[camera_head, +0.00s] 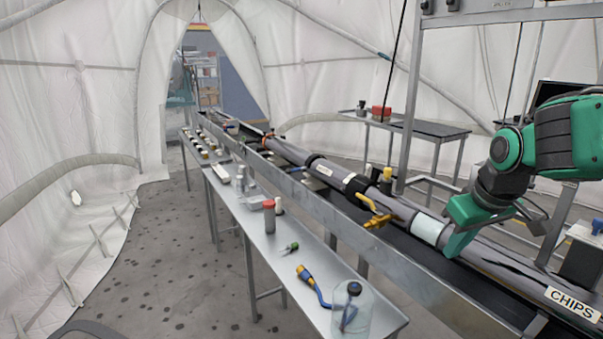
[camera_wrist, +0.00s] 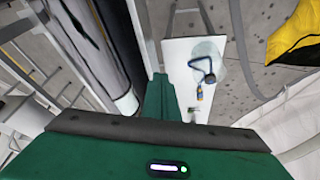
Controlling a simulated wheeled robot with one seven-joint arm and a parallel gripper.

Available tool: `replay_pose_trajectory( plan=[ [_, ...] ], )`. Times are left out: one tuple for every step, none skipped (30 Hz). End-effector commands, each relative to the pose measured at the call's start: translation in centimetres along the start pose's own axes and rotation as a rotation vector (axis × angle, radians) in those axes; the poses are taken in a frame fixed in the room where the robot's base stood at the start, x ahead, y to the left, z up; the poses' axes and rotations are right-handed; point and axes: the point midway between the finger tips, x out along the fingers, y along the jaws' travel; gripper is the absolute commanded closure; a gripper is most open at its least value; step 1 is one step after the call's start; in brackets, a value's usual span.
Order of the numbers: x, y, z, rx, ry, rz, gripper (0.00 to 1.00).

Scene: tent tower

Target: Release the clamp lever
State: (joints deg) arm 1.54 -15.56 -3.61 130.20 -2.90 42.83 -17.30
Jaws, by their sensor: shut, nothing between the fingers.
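A yellow clamp lever (camera_head: 376,221) sits on the grey pipe assembly (camera_head: 402,208), left of my gripper in the head view. A second yellow handle (camera_head: 366,201) stands just above it. My green gripper (camera_head: 452,247) is over the pipe by its pale section (camera_head: 427,229), to the right of the lever and apart from it. It is shut and holds nothing. I cannot make out the clamp lever in the wrist view.
A long steel bench (camera_head: 383,318) runs in front of the pipe, carrying a clear jar, a blue-handled tool (camera_head: 313,288) and several bottles. A steel rail (camera_head: 345,223) edges the pipe trough. A metal frame post (camera_head: 411,95) rises behind. Open floor lies at left.

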Motion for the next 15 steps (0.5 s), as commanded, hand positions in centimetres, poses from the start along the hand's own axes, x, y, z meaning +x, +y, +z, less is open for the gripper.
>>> replay_pose_trajectory(
  plan=[
    [0.4,-1.0,1.4,0.037,0.000,0.001,1.00],
    [0.6,-1.4,2.1,0.061,0.001,0.002,1.00],
    [1.0,-2.0,3.0,0.090,0.001,0.004,1.00],
    [1.2,-2.4,3.7,0.112,0.002,0.005,1.00],
    [1.4,-2.7,4.3,0.134,0.003,0.008,1.00],
    [1.7,-3.2,5.2,0.161,0.003,0.011,1.00],
    [1.9,-3.5,5.9,0.181,0.004,0.013,1.00],
    [2.1,-3.8,6.5,0.200,0.005,0.015,1.00],
    [2.4,-4.3,7.3,0.224,0.005,0.017,1.00],
    [2.6,-4.5,8.0,0.243,0.007,0.020,1.00],
    [2.6,-4.3,8.6,0.266,0.001,0.025,1.00],
    [2.4,-3.2,9.4,0.299,-0.024,0.036,1.00],
    [2.2,-2.7,10.1,0.320,-0.040,0.042,1.00],
    [2.1,-2.1,10.9,0.342,-0.057,0.048,1.00],
    [1.9,-1.4,11.9,0.371,-0.081,0.055,1.00]
  ],
)
